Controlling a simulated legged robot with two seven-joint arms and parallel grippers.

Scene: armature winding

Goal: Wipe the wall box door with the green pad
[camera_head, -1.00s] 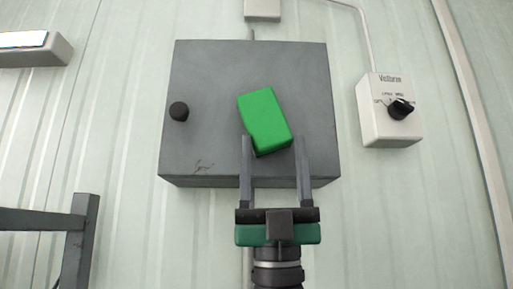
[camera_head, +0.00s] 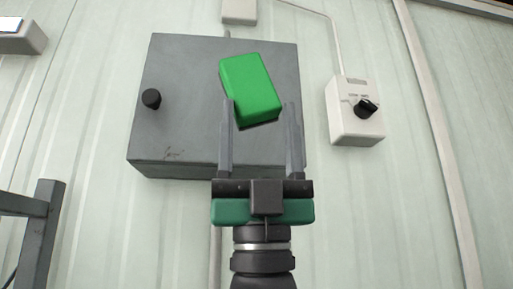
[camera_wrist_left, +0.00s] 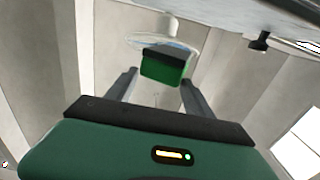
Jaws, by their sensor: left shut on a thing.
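The wall box door (camera_head: 185,80) is a dark grey square panel with a round black knob (camera_head: 151,98) at its left. A dark scratch-like mark (camera_head: 172,154) shows at its lower left. My left gripper (camera_head: 260,112) is shut on the green pad (camera_head: 248,84), a bright green block held tilted in front of the door's upper right part. Whether the pad touches the door is unclear. In the left wrist view the pad (camera_wrist_left: 162,68) sits between the fingertips, and the knob (camera_wrist_left: 259,43) shows at the upper right. My right gripper is in neither view.
A white switch box (camera_head: 354,112) with a black dial is on the wall right of the wall box. A small pale box (camera_head: 239,10) is above it. A dark grey frame (camera_head: 38,225) stands at the lower left. The pale ribbed wall is otherwise mostly clear.

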